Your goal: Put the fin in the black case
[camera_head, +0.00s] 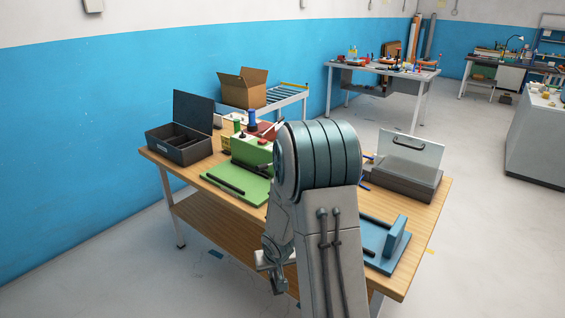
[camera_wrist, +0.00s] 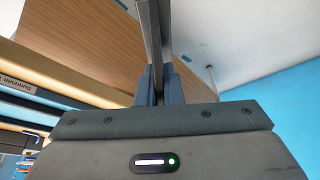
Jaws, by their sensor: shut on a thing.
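The black case (camera_head: 178,153) stands open at the left end of the wooden table, its lid upright at the back and dividers inside. In the wrist view, my gripper (camera_wrist: 158,82) is shut on a thin grey piece, seen edge-on, that looks like the fin (camera_wrist: 152,30). The piece runs up out of the top of the picture, so its full outline is hidden. In the head view, my gripper (camera_head: 272,265) hangs low in front of the table's front side, well apart from the case. My arm hides the middle of the table.
A green board (camera_head: 236,183) with a green block (camera_head: 250,150) lies right of the case. A dark box with a clear raised lid (camera_head: 408,150) stands at the right, with a blue stand (camera_head: 393,243) in front. A cardboard box (camera_head: 243,92) stands behind. The table has a lower shelf (camera_head: 225,228).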

